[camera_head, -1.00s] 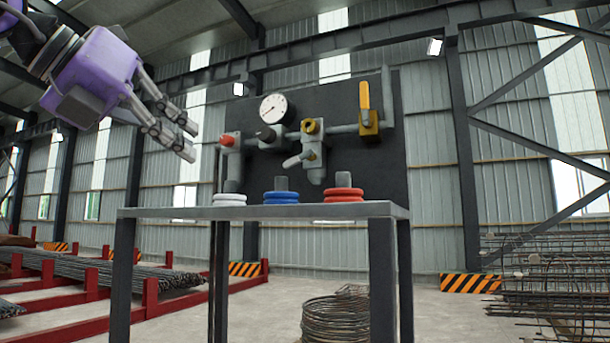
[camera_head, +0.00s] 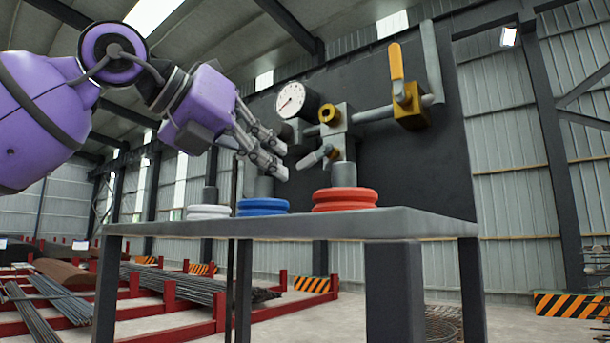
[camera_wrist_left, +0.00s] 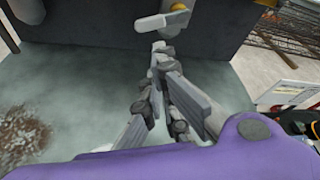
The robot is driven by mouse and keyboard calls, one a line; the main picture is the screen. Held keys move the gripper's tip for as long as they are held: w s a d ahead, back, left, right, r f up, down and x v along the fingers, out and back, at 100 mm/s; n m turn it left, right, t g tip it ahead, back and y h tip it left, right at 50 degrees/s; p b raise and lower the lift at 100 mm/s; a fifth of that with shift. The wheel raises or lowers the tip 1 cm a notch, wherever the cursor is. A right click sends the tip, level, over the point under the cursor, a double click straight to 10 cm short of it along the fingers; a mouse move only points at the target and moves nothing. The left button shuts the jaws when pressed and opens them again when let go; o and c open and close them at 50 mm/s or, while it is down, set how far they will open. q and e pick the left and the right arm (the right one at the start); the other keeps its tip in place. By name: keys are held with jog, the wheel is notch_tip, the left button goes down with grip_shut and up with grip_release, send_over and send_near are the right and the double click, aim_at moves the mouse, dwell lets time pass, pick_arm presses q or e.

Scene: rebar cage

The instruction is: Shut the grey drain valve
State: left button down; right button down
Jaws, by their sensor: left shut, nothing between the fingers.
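In the left wrist view the grey lever (camera_wrist_left: 152,23) lies just beyond the fingertips. My left gripper (camera_head: 283,160) is shut and empty, just left of the lever. A gap between fingertips and lever shows in the wrist view. The left gripper hides part of the pipework behind it. My right gripper is not in view.
A yellow-handled valve (camera_head: 397,65) stands upright at the right, and a gauge (camera_head: 292,99) sits above. White (camera_head: 207,212), blue (camera_head: 262,206) and red (camera_head: 345,199) rings lie on the grey table (camera_head: 400,222) below. Rebar racks (camera_head: 190,325) stand behind.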

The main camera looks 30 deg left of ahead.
aim_at(315, 158)
pick_arm(q)
jog(key=x, duration=0.6)
jog(key=shift+w, duration=0.2)
jog(key=shift+w+d+f, duration=0.15)
jog(key=shift+w, duration=0.4)
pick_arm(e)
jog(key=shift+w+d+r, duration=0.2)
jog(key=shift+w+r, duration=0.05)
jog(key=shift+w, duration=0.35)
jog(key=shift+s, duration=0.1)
pick_arm(q)
jog(key=shift+a+r, duration=0.75)
jog(key=shift+a, duration=0.45)
jog(key=shift+d, duration=0.2)
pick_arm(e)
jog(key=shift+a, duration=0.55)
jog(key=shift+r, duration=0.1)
